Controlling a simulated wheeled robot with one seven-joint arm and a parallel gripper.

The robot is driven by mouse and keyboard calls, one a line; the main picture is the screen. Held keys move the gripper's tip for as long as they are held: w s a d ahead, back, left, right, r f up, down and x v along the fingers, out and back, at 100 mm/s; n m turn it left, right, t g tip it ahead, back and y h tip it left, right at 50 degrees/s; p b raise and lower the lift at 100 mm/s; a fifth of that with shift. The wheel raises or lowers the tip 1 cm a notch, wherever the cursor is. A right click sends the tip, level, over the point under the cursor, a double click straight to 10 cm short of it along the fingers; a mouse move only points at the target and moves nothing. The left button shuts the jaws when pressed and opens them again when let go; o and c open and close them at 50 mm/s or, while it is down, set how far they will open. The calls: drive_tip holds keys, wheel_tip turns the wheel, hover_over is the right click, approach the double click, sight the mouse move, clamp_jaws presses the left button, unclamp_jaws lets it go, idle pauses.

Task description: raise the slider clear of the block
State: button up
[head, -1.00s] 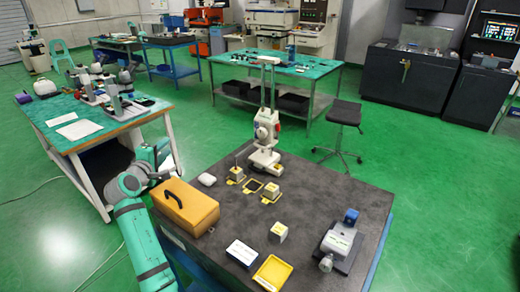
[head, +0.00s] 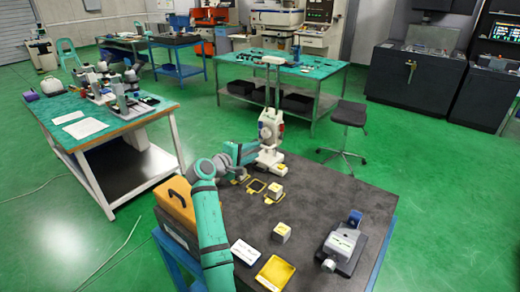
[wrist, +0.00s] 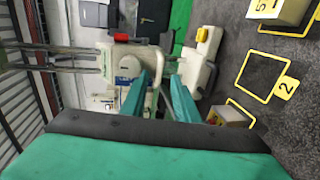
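The white gauge stands at the back of the dark table in the head view. Its slider (head: 270,126), a white body with a round dial, sits low on the upright column (head: 272,85); the slider also shows in the wrist view (wrist: 130,65). In the wrist view my gripper (wrist: 160,82) is open, its two teal fingers apart and pointing at the slider's white frame. I cannot tell whether they touch it. A block (wrist: 229,116) sits on a yellow-outlined square right of the fingers.
Another block (head: 276,190) stands on a marked square, beside an empty square (head: 256,186). A loose cube (head: 282,232), yellow tray (head: 274,272), white card (head: 245,252) and grey vise-like device (head: 342,245) lie nearer. An orange case (head: 176,200) stands left of my arm.

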drive_tip(key=shift+x, duration=2.1)
clamp_jaws()
